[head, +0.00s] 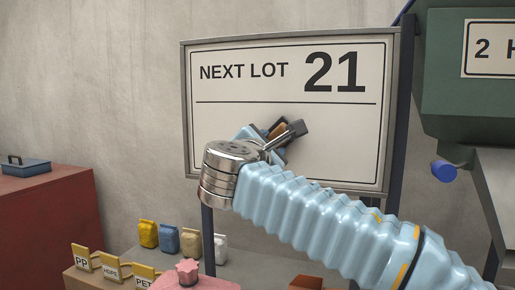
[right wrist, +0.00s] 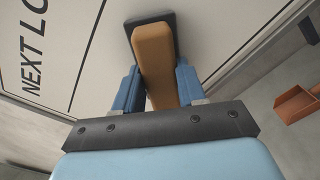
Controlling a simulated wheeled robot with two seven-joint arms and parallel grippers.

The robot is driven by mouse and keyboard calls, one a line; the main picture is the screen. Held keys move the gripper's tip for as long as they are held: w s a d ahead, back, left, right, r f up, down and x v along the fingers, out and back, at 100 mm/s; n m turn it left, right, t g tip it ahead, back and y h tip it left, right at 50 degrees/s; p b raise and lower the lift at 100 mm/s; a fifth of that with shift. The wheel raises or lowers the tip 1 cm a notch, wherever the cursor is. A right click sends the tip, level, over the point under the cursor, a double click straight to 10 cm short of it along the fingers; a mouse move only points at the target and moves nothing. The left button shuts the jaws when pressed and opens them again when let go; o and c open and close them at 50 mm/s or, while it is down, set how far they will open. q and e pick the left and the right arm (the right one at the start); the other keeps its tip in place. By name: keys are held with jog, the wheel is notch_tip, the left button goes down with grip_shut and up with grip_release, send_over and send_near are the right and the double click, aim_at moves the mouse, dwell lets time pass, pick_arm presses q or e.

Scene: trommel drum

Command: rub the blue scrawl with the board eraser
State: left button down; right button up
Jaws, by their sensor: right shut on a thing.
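The whiteboard (head: 225,125) reads NEXT LOT 21 above a black line and hangs in a grey frame. My right gripper (head: 278,135) is in front of its lower middle. In the right wrist view my right gripper (right wrist: 157,80) is shut on the board eraser (right wrist: 155,60), a tan handle with a dark pad at the board end. The eraser's tan handle also shows in the head view (head: 277,131). The pad is at or very near the board; I cannot tell whether it touches. No blue scrawl shows; my gripper and arm cover part of the board. My left gripper is not in view.
A red cabinet (head: 45,215) with a blue box (head: 25,167) stands at the left. A green machine (head: 455,110) with a blue knob (head: 443,171) is close at the right.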

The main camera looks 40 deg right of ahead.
jog(key=shift+s+d+b, duration=0.3)
jog(key=shift+s+d, duration=0.5)
jog(key=shift+s, duration=0.8)
jog(key=shift+s+d+b, duration=0.25)
jog(key=shift+s+d, duration=0.6)
jog(key=shift+s, duration=0.75)
jog(key=shift+s+d+b, duration=0.3)
jog(key=shift+s+d, duration=0.5)
jog(key=shift+s, duration=0.8)
jog(key=shift+w+a, duration=0.4)
jog(key=shift+w, duration=0.45)
jog(key=shift+w+a, duration=0.4)
jog(key=shift+w, duration=0.4)
jog(key=shift+w+a+p, duration=0.2)
jog(key=shift+w+a, duration=0.25)
jog(key=shift+w, duration=0.35)
jog(key=shift+w+a+p, duration=0.2)
jog(key=shift+w+a, duration=0.2)
jog(key=shift+w, duration=0.35)
jog(key=w+a+p, duration=0.3)
jog(key=w+a, duration=0.3)
jog(key=w, duration=0.6)
jog(key=shift+w+a, duration=0.1)
jog(key=shift+v, duration=3)
